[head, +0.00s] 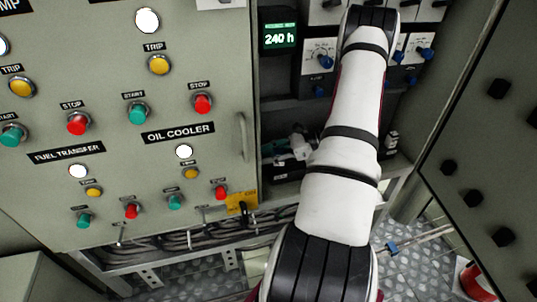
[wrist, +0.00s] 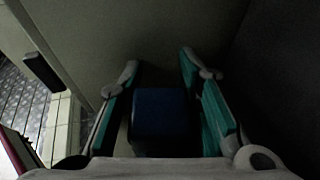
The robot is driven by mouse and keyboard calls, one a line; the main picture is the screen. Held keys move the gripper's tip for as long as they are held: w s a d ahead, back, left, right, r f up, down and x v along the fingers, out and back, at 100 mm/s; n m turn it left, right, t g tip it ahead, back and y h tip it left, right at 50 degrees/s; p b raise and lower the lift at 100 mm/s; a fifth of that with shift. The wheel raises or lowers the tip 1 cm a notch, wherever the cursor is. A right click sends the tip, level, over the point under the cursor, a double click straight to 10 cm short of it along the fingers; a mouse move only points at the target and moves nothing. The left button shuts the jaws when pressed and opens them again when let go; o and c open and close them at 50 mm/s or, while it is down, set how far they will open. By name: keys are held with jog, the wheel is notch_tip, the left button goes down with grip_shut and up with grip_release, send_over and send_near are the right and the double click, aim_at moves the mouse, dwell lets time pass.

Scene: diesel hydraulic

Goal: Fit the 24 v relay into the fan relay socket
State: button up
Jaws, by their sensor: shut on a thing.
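In the wrist view my gripper (wrist: 160,62) has its two teal-padded fingers on either side of a dark blue block (wrist: 162,115), taken to be the 24 v relay. The gripper is shut on it. The block sits low between the fingers, and its far side faces a plain dim grey surface. In the head view my arm runs up in front of the open cabinet bay and hides much of it. I cannot make out the relay there. I cannot pick out the fan relay socket in either view.
A panel door (head: 220,150) with coloured buttons and a handle stands left of the bay. Grey modules with blue knobs (head: 325,62) and a green "240 h" display (head: 280,38) are at the top. Cables (head: 190,238) run below. Another panel (head: 480,130) stands at right.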

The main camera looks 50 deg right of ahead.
jog(key=shift+f, duration=0.35)
jog(key=o, duration=1.3)
jog(key=v, duration=1.2)
jog(key=shift+r, duration=0.1)
